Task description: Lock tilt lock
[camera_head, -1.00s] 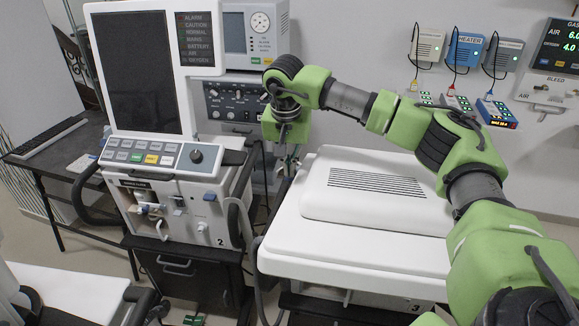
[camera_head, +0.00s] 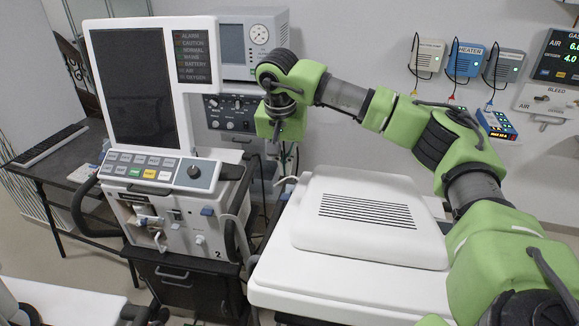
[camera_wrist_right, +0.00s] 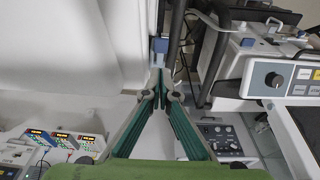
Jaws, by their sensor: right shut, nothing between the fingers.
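In the right wrist view, a small blue block (camera_wrist_right: 160,45) sits by the edge of a white housing, beside dark tubes. I cannot tell for sure whether it is the tilt lock. My right gripper (camera_wrist_right: 160,78) is shut and empty, with its fingertips pointing towards the blue block and a little short of it in the picture. In the head view my right gripper (camera_head: 277,133) hangs down between the ventilator (camera_head: 180,190) and the white unit with a slotted cover (camera_head: 368,210). Its fingertips are hard to make out there. My left gripper is not in view.
The ventilator's screen (camera_head: 135,85) and control panel with a knob (camera_head: 194,171) stand left of my gripper. A grey monitor (camera_head: 250,45) is behind it. Loose hoses hang in the gap. Wall boxes (camera_head: 467,60) are at the right, a side table (camera_head: 60,160) at the left.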

